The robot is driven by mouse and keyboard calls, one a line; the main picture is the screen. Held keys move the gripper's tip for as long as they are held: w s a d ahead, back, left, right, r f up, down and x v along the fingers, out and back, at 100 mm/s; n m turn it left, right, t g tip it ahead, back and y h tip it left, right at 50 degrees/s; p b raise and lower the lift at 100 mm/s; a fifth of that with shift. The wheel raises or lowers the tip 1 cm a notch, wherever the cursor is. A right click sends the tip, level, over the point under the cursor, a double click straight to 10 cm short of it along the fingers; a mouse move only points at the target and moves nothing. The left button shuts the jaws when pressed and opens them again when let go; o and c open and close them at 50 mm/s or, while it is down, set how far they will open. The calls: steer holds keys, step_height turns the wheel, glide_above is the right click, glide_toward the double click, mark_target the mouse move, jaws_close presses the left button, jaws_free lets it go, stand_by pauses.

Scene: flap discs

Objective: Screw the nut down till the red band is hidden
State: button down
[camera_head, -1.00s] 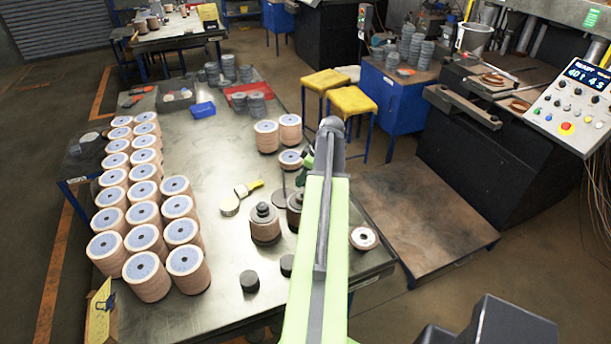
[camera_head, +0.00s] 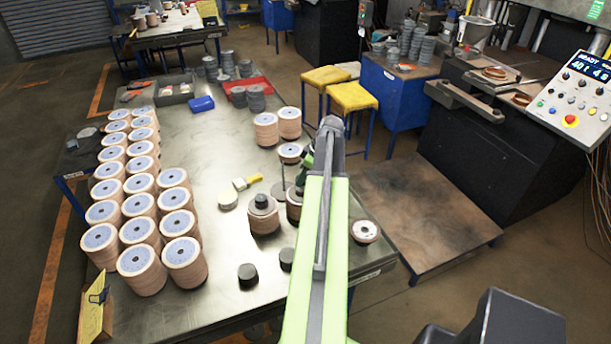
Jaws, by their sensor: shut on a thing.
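My gripper (camera_head: 303,182) is mostly hidden behind my green arm; only a dark and green part shows at the arm's left edge. It is at the top of a partly hidden disc stack (camera_head: 293,207), shut on the nut there. The nut and the jaw tips are covered, and I see no red band. Left of it, a second brown disc stack (camera_head: 264,222) stands upright with a dark plate and a dark round piece (camera_head: 261,201) on top. A thin upright rod (camera_head: 283,172) shows just left of my gripper.
Rows of disc stacks (camera_head: 138,230) fill the table's left side. A yellow-handled brush (camera_head: 247,183), dark cylinders (camera_head: 248,275) and a single disc (camera_head: 365,231) lie nearer my arm. Yellow stools (camera_head: 352,97) stand beyond the table (camera_head: 215,300). The table's middle is partly clear.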

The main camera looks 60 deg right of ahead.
steer(key=shift+f+b, duration=1.25)
stand_by(0.6)
steer(key=c, duration=0.7)
jaws_free()
steer(key=shift+c, duration=0.2)
steer(key=shift+r, duration=0.25)
steer(key=p+v, duration=0.7)
steer(key=shift+s, duration=0.15)
